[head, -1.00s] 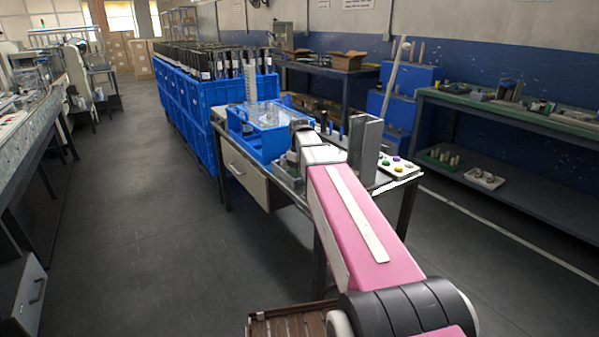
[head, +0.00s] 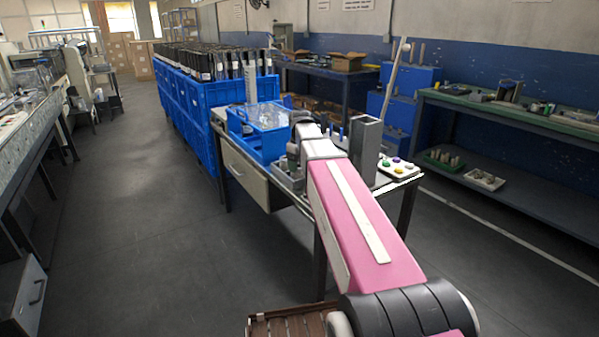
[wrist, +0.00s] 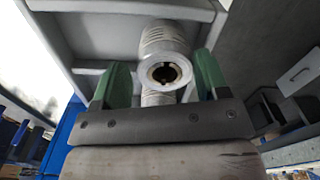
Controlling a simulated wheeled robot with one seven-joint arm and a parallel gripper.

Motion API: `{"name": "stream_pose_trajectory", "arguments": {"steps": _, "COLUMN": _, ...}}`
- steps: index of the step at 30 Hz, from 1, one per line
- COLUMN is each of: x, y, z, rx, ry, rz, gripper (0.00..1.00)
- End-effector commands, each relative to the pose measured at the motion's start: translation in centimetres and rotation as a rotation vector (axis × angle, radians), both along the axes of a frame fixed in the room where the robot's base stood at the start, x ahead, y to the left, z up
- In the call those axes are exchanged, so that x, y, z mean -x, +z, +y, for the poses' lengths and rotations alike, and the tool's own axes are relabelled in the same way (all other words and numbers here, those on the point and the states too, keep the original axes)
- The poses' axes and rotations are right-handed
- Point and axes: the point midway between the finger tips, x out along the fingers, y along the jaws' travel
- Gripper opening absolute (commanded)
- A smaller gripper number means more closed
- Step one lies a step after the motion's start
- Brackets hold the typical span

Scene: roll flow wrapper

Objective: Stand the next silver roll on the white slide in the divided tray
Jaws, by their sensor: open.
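In the wrist view, my gripper (wrist: 162,78) is open, with one green finger on each side of a pale silver roll (wrist: 165,72). The roll's round hollow end faces the camera. Part of another pale ribbed piece shows below it, between the fingers. I cannot tell whether either finger touches the roll. A pale grey walled surface (wrist: 105,42) lies around and behind the roll; I cannot tell for sure whether it is the slide. In the head view, a grey compartmented holder (head: 288,181) stands at the table's near edge, partly hidden by my pink arm. My fingers are hidden there.
A blue bin with a clear box (head: 262,127) stands left of my arm on the table. A tall grey block (head: 366,150) and a white tray with coloured pieces (head: 398,168) stand to the right. Stacked blue crates (head: 190,110) rise behind. The floor at left is clear.

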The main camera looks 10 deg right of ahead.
Motion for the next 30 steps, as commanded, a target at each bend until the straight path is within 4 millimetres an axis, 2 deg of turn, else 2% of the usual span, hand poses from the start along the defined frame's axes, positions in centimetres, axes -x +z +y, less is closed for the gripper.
{"name": "stream_pose_trajectory", "arguments": {"steps": 6, "x": -0.1, "y": 3.9, "z": 0.0, "rx": 0.000, "ry": 0.000, "rz": -0.002, "gripper": 0.68}}
{"name": "stream_pose_trajectory", "arguments": {"steps": 13, "x": -0.1, "y": 7.1, "z": 0.0, "rx": 0.000, "ry": 0.000, "rz": -0.001, "gripper": 0.68}}
{"name": "stream_pose_trajectory", "arguments": {"steps": 19, "x": 0.0, "y": 8.3, "z": 0.0, "rx": 0.000, "ry": 0.000, "rz": 0.000, "gripper": 0.68}}
{"name": "stream_pose_trajectory", "arguments": {"steps": 30, "x": 0.0, "y": 8.4, "z": 0.0, "rx": 0.000, "ry": 0.000, "rz": 0.000, "gripper": 0.68}}
